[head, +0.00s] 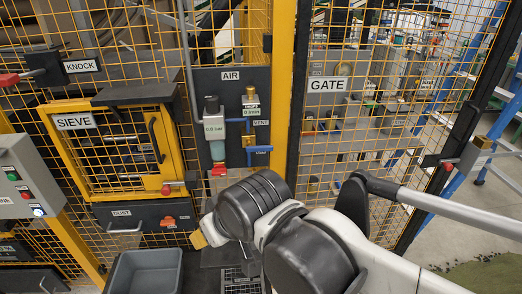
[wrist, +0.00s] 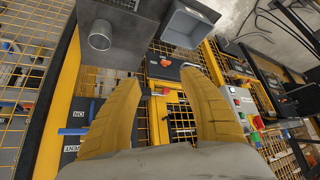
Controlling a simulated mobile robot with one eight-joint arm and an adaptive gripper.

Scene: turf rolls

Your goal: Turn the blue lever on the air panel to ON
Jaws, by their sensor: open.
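The air panel (head: 232,78) is a dark board under an AIR label, left of the yellow post in the head view. A blue lever (head: 258,149) appears to lie level on its lower right, below a VENT tag (head: 261,122). The wrist view is upside down; there the blue lever (wrist: 75,131) is at the lower left, beside an inverted ON label (wrist: 82,108). My gripper (wrist: 160,78) is open and empty, its yellow fingers apart. In the head view a yellow finger (head: 199,240) shows below and left of the panel, clear of the lever.
A gate (head: 328,85) of yellow mesh stands right of the post. The sieve cabinet (head: 110,140) and dust drawer (head: 145,217) are left of the panel. A grey bin (head: 145,272) is below. My arm covers the area below the panel.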

